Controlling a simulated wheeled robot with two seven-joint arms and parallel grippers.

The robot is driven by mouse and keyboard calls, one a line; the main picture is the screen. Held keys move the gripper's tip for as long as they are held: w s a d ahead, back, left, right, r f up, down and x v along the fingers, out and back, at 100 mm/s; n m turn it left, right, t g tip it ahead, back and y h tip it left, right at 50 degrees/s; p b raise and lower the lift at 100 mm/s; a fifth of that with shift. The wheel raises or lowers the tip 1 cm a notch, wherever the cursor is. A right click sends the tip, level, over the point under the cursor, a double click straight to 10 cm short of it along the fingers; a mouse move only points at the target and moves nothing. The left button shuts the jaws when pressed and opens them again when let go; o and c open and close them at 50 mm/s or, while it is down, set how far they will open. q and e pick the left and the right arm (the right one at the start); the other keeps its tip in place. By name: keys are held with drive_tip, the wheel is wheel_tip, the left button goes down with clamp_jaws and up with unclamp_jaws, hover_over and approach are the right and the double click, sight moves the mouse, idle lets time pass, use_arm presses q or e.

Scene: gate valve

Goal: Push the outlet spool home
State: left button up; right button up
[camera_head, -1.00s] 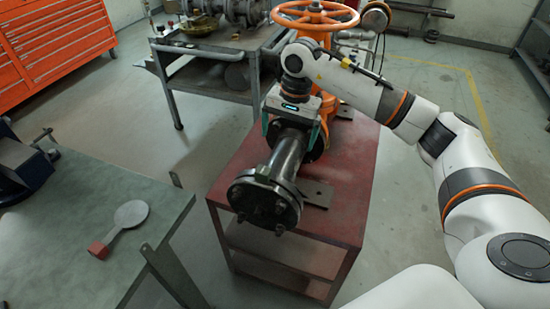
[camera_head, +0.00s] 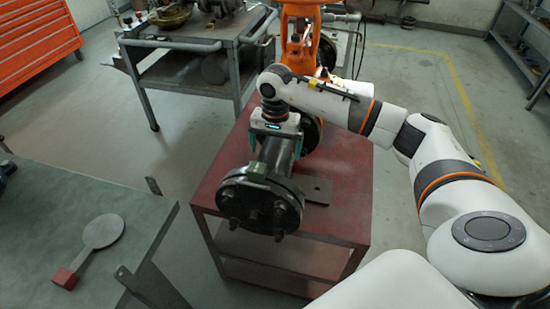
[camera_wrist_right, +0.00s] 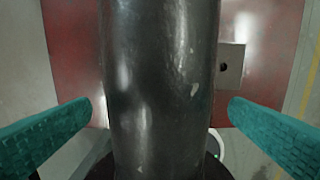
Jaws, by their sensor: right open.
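The outlet spool (camera_head: 272,165) is a dark grey flanged pipe lying above the red stand, its bolted near flange (camera_head: 259,203) facing me. Its far end meets the orange valve (camera_head: 303,45), but my gripper hides most of the joint. My right gripper (camera_head: 274,148) comes from above and straddles the spool pipe. In the right wrist view the pipe (camera_wrist_right: 162,80) runs between the two teal fingers, with a gap on each side, so the gripper is open. My left gripper is not in view.
The red stand (camera_head: 340,215) carries a flat metal plate with a hole (camera_head: 315,190). A green-topped table (camera_head: 60,230) at left holds a round paddle with a red block (camera_head: 103,231). A grey cart (camera_head: 200,45) and orange drawers (camera_head: 35,40) stand behind.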

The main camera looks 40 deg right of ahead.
drive_tip(key=shift+f, duration=2.35)
drive_tip(key=c, duration=1.1)
drive_tip(key=shift+w+d+b, duration=0.35)
drive_tip(key=shift+d+b, duration=0.05)
drive_tip(key=shift+b, duration=0.15)
drive_tip(key=shift+w+d+r, duration=0.1)
drive_tip(key=shift+r, duration=0.05)
drive_tip(key=shift+w+d, duration=0.15)
drive_tip(key=o, duration=1.1)
